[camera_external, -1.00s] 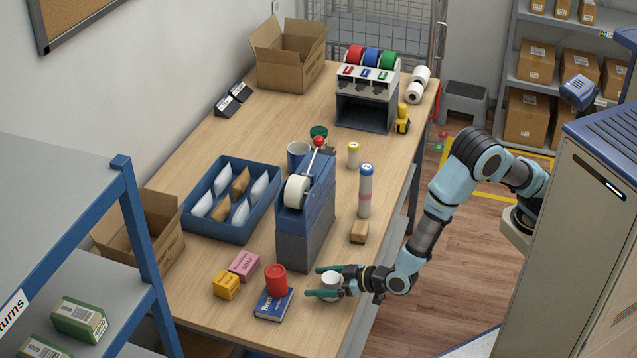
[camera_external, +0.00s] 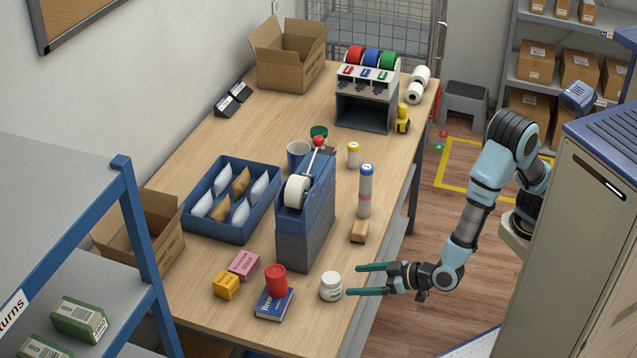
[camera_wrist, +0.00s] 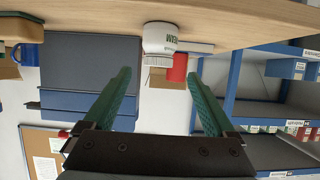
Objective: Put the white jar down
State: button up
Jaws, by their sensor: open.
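The white jar (camera_external: 330,287) stands upright on the wooden table near its front edge, just right of a blue book. In the wrist view the jar (camera_wrist: 160,40) shows upside down, resting against the table surface, with dark lettering on its side. My gripper (camera_external: 367,280) is open and empty, with its green fingers pointing left toward the jar. It is to the right of the jar and apart from it. In the wrist view my gripper (camera_wrist: 160,85) has its fingers spread wide, with the jar beyond the gap between them.
A red cup-like item (camera_external: 276,280) stands on the blue book (camera_external: 272,305) left of the jar. A grey and blue tape dispenser stand (camera_external: 305,225) rises behind. Pink (camera_external: 244,265) and yellow (camera_external: 226,285) boxes lie further left. A small brown block (camera_external: 359,232) sits behind the gripper.

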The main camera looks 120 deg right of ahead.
jog(key=s+f+n+g+y, duration=0.1)
jog(key=s+n+g+y, duration=0.6)
jog(key=s, duration=1.8)
jog(key=shift+s+a+f+n+g+y, duration=0.25)
jog(key=shift+n+g+y, duration=0.2)
jog(key=shift+y, duration=0.65)
